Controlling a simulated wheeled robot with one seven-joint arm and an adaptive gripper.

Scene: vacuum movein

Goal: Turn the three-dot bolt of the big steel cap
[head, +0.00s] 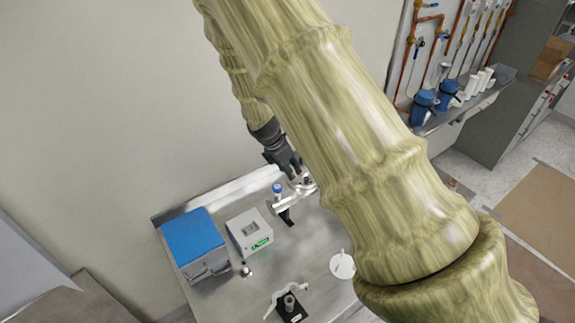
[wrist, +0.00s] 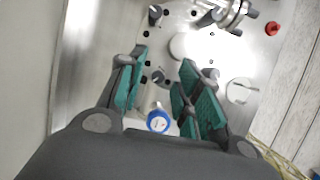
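I cannot tell which stud is the three-dot bolt, or where the big steel cap ends. A blue round knob (wrist: 158,121) shows nearer the palm. In the head view my gripper (head: 291,172) is just above a steel fitting (head: 292,199) with a blue-topped knob (head: 277,188); my arm hides part of it.
A blue-topped box (head: 195,236) and a grey instrument (head: 249,233) stand on the steel table at left. A black-based stand (head: 290,306) and a white disc (head: 342,265) are nearer. In the wrist view a steel cylinder (wrist: 232,13) and a red knob (wrist: 273,28) are top right.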

